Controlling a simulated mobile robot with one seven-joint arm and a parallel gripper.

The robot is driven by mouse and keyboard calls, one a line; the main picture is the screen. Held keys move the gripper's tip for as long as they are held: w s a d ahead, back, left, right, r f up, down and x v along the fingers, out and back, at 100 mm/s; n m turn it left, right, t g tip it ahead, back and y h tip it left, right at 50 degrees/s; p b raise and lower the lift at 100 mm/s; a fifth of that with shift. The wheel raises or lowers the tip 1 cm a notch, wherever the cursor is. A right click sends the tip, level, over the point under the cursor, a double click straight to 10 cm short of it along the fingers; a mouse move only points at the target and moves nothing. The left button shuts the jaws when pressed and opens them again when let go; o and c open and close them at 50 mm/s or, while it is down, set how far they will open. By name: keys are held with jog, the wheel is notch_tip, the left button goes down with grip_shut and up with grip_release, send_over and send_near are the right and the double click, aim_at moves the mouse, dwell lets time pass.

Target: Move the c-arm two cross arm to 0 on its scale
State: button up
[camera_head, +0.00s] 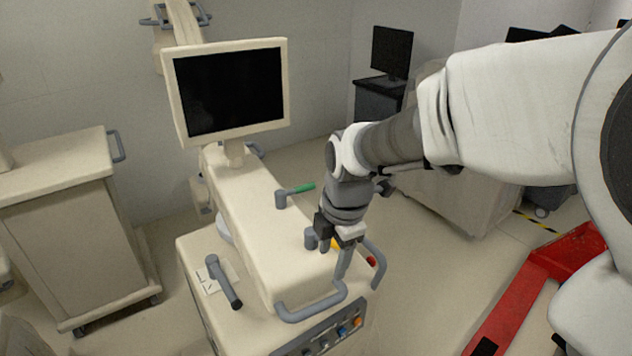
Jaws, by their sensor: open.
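The C-arm cart is cream, with a long beam-like body (252,212) running from under a monitor (232,90) toward the front. I cannot tell which unit is "two", and no scale numbers are readable. A grey lever (222,280) stands on a pale marked plate (212,276) on the left side. A green-tipped lever (296,193) sits on the beam's right side. A yellow-tipped part (336,244) shows partly behind my gripper. My gripper (342,264) is open, pointing down over the beam's front right end, near the grey handle rail (312,306). Contact is unclear.
A control panel with coloured buttons (340,330) faces the front, and a red knob (371,261) is at the right. Another cream cart (75,225) stands left. A red pallet-truck-like frame (535,282) lies right. Open floor (430,270) lies between.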

aim_at(322, 303)
jog(key=shift+b+x, duration=1.2)
jog(key=shift+x, duration=7.65)
jog(key=shift+s, duration=0.15)
grip_shut()
